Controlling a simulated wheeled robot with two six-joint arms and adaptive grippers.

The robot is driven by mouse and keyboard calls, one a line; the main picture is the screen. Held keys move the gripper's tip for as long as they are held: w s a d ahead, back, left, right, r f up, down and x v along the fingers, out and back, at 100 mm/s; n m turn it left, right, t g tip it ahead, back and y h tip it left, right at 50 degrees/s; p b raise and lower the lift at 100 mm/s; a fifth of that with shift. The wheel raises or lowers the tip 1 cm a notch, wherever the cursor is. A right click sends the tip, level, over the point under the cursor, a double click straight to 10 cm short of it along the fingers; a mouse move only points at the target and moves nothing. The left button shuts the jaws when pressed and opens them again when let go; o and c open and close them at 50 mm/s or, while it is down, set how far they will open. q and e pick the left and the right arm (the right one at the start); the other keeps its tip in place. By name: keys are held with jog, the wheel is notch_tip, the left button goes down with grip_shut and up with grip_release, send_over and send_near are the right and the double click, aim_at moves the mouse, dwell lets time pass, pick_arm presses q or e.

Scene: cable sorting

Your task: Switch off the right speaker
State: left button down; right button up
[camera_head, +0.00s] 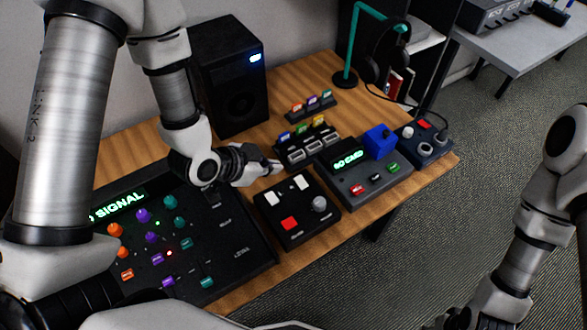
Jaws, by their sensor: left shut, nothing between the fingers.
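A black speaker (232,75) stands upright at the back of the wooden table. A small blue-white light (256,57) glows near the top of its front face. Only this speaker shows clearly; my left arm hides much of the table's left side. My left gripper (272,167) is shut and empty. It is in front of the speaker, low over the table, between the mixer and the button boxes, apart from the speaker. My right arm comes in at the right edge, but its gripper is out of view.
A black mixer (226,236) reads "SIGNAL". A box with a red button (290,224), a grey box with a green display (348,157) and several small switch boxes fill the table's middle and right. A green headphone stand (345,78) stands behind.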

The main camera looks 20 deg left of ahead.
pick_arm(q)
jog(key=p, duration=0.2)
send_over(303, 177)
jog(key=s+a, duration=0.1)
jog(key=s, duration=0.2)
notch_tip(303, 177, down, 7)
jog(key=shift+w+r, duration=0.15)
jog(key=f, duration=0.3)
jog(key=shift+w+a+f+p, duration=0.25)
jog(key=shift+f+p, duration=0.05)
jog(key=shift+f, duration=0.3)
